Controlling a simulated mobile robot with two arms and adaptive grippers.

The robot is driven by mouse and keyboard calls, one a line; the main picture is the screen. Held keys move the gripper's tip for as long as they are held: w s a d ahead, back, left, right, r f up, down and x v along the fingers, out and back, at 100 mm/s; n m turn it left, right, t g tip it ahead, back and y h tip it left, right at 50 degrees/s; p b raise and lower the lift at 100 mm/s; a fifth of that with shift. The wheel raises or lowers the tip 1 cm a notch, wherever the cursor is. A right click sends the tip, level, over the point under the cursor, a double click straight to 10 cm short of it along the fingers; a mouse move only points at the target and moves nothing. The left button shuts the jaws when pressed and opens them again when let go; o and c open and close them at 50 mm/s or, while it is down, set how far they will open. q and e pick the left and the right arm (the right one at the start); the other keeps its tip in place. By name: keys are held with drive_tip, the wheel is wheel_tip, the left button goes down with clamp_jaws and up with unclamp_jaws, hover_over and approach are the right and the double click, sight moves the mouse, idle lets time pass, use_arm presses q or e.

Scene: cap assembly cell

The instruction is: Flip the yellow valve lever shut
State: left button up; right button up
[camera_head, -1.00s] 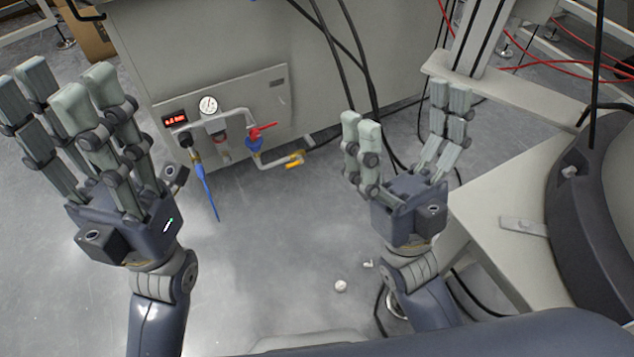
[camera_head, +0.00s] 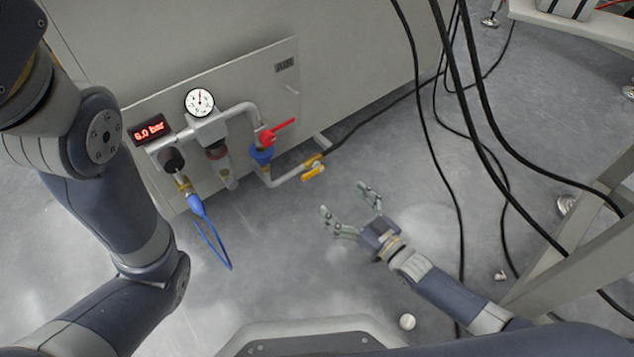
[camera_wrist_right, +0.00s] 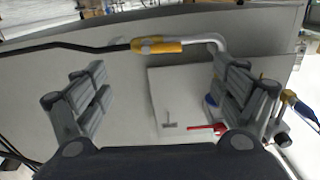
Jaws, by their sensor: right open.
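The yellow valve lever (camera_head: 313,172) is at the low end of the grey pipe on the air panel. In the right wrist view the yellow lever (camera_wrist_right: 162,47) lies roughly in line with the pipe, between the pipe end and a black hose. My right gripper (camera_head: 344,205) is open and empty, below and right of the lever and apart from it. In the right wrist view its fingers (camera_wrist_right: 158,68) stand wide apart on either side, with the lever beyond them. My left arm crosses the left side of the head view, but its gripper is out of view.
The panel (camera_head: 270,90) carries a gauge (camera_head: 199,102), a red display (camera_head: 150,130) reading 6.0 bar, a red handle (camera_head: 282,130) on a blue valve body, and a blue hose (camera_head: 212,235). Black cables (camera_head: 425,120) hang to the right. The floor around my right gripper is mostly clear.

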sight(312, 172)
drive_tip(key=b+x, duration=0.6)
drive_tip(key=x, duration=0.4)
drive_tip(key=shift+w+a, duration=0.25)
drive_tip(key=c, duration=1.1)
